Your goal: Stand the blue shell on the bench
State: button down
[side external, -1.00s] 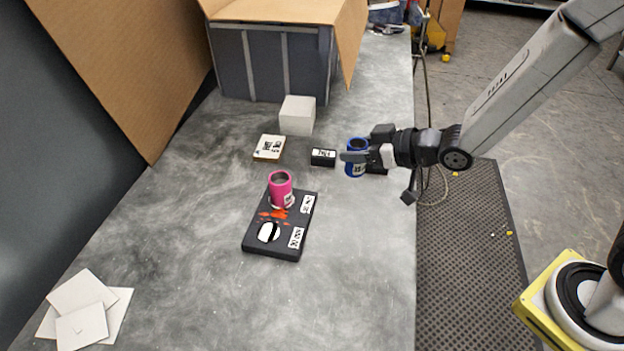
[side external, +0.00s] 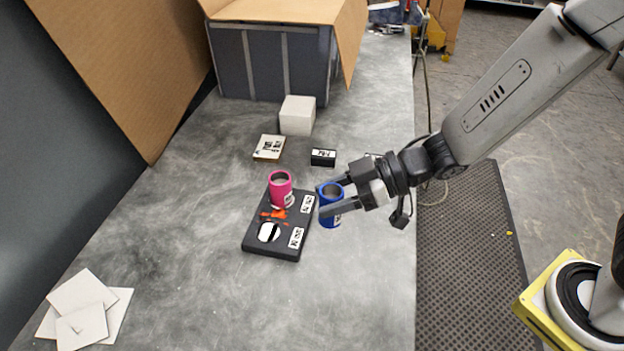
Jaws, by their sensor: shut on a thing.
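The blue shell (side external: 331,213) is a small open-topped blue cylinder with a white label. My gripper (side external: 334,201) reaches in from the right and is shut on it, with one finger on the near side and one on the far side. The shell is upright, just right of the black holder block; I cannot tell whether its base touches the bench (side external: 350,290). The pink shell (side external: 281,190) stands upright at the far end of the black block (side external: 272,247). The block's near position shows a round white and black spot (side external: 269,232).
A small black labelled box (side external: 323,157), a cream labelled block (side external: 269,147) and a white cube (side external: 297,116) sit farther back. White square sheets (side external: 84,312) lie at the front left. The bench's front middle is clear.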

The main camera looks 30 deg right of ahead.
jog(key=shift+w+a+f, duration=0.95)
jog(key=shift+w+f, duration=0.5)
jog(key=shift+w, duration=0.5)
jog(key=shift+w+a+f, duration=0.95)
jog(key=shift+w+f, duration=0.5)
jog(key=shift+w, duration=0.45)
jog(key=shift+w+a+f, duration=0.95)
jog(key=shift+w+f, duration=0.5)
jog(key=shift+w, duration=0.5)
jog(key=shift+w+a+f, duration=0.15)
jog(key=shift+w+f, duration=0.1)
jog(key=shift+f, duration=0.1)
jog(key=shift+w+a+f, duration=0.1)
jog(key=shift+w+f, duration=0.15)
jog(key=shift+f, duration=1.35)
jog(key=shift+f, duration=0.2)
